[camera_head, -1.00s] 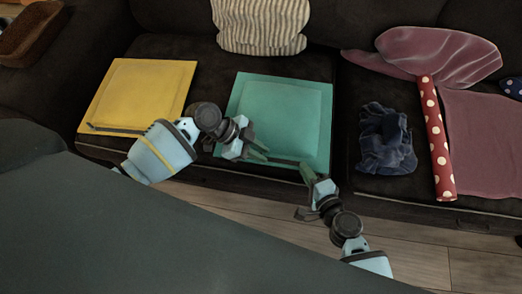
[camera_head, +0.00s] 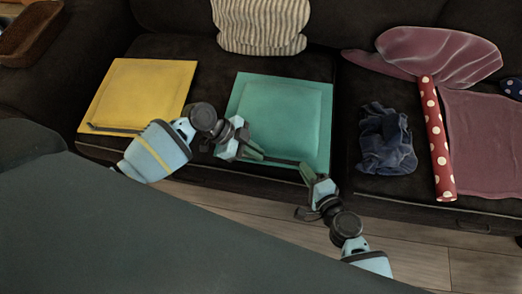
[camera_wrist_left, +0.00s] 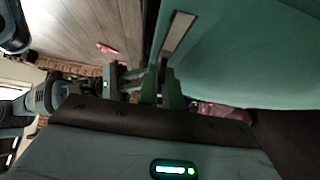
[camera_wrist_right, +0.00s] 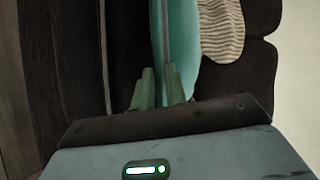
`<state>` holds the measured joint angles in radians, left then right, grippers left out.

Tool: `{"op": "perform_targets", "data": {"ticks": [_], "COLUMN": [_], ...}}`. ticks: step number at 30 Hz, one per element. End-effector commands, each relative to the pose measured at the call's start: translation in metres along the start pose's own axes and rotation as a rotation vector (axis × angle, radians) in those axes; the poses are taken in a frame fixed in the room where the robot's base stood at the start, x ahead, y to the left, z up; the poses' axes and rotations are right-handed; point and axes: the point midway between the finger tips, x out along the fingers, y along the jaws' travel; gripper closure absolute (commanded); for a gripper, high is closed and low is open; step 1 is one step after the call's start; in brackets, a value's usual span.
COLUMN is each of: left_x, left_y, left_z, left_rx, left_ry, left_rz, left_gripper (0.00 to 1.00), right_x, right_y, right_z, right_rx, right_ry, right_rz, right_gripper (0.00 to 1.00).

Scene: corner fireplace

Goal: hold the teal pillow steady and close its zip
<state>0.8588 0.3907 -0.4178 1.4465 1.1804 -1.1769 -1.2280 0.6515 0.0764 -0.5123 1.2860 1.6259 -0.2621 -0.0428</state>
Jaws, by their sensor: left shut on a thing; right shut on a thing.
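The teal pillow (camera_head: 282,112) lies flat on the sofa seat, its front edge toward me. Its zip (camera_head: 282,161) shows as a dark strip along that edge, and as a grey strip in the left wrist view (camera_wrist_left: 179,34). My left gripper (camera_head: 262,156) is shut at the zip, on what looks like its small dark pull (camera_wrist_left: 163,72); the fingers mostly hide it. My right gripper (camera_head: 306,169) is shut on the pillow's front edge near the right corner. In the right wrist view, the pillow (camera_wrist_right: 182,50) runs up from between the fingers (camera_wrist_right: 161,88).
A yellow pillow (camera_head: 142,92) lies at left, close to my left arm. A striped cushion (camera_head: 262,26) stands behind. A crumpled dark blue cloth (camera_head: 386,140), a red dotted roll (camera_head: 436,140) and mauve fabric (camera_head: 485,140) lie at right. Wooden floor (camera_head: 420,240) is below the seat.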

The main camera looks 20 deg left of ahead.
Motion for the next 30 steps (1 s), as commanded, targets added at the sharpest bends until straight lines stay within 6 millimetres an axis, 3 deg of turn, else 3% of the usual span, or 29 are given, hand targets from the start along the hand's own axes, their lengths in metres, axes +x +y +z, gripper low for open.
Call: {"op": "perform_targets", "data": {"ticks": [3,9,19,22,30], "left_x": [-0.022,-0.045,-0.049,-0.049,-0.049], "left_y": [-0.001,-0.001,-0.001,-0.001,-0.001], "left_z": [0.024,0.046,0.049,0.048,0.048], "left_rx": [-0.003,-0.002,-0.001,-0.001,0.000], "left_ry": [-0.008,-0.006,-0.004,-0.004,-0.002], "left_rz": [-0.004,-0.003,-0.003,-0.004,-0.002], "left_gripper": [1.00,1.00,1.00,0.83,0.83], "right_x": [-0.001,-0.001,-0.001,-0.001,-0.001], "right_y": [0.002,0.002,0.003,0.003,0.003], "right_z": [0.000,0.000,-0.002,-0.002,-0.002], "right_rx": [-0.001,-0.002,-0.002,-0.002,-0.001], "right_ry": [0.000,0.000,0.003,0.004,0.005], "right_rz": [0.004,0.004,0.006,0.006,0.005], "right_gripper": [1.00,1.00,1.00,1.00,1.00]}}
